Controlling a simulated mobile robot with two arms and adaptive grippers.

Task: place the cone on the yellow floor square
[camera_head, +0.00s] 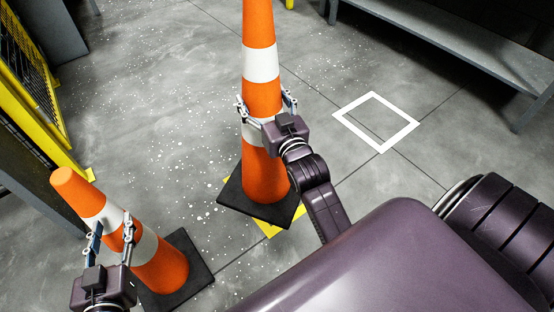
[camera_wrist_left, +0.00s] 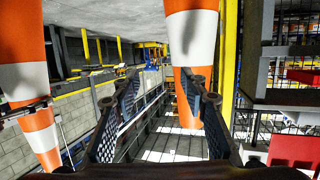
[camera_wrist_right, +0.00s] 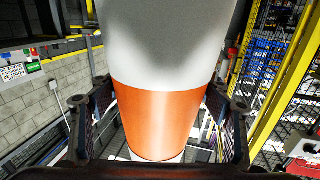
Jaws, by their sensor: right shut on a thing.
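A tall orange and white cone (camera_head: 262,98) stands upright on its black base in the middle of the head view. My right gripper (camera_head: 266,104) is shut around its upper part; the right wrist view shows the cone (camera_wrist_right: 160,110) between both fingers. Its base covers most of the yellow floor square (camera_head: 270,229), whose edges show at the front and left. I cannot tell whether the base touches the floor. My left gripper (camera_head: 112,230) is open around a second cone (camera_head: 78,191) at lower left; in the left wrist view that cone (camera_wrist_left: 192,45) shows between spread fingers.
A white square outline (camera_head: 400,137) lies empty on the floor at right. A grey bench or rack (camera_head: 450,35) stands at the upper right. A yellow mesh fence (camera_head: 28,85) runs along the left. The speckled floor beyond the cones is clear.

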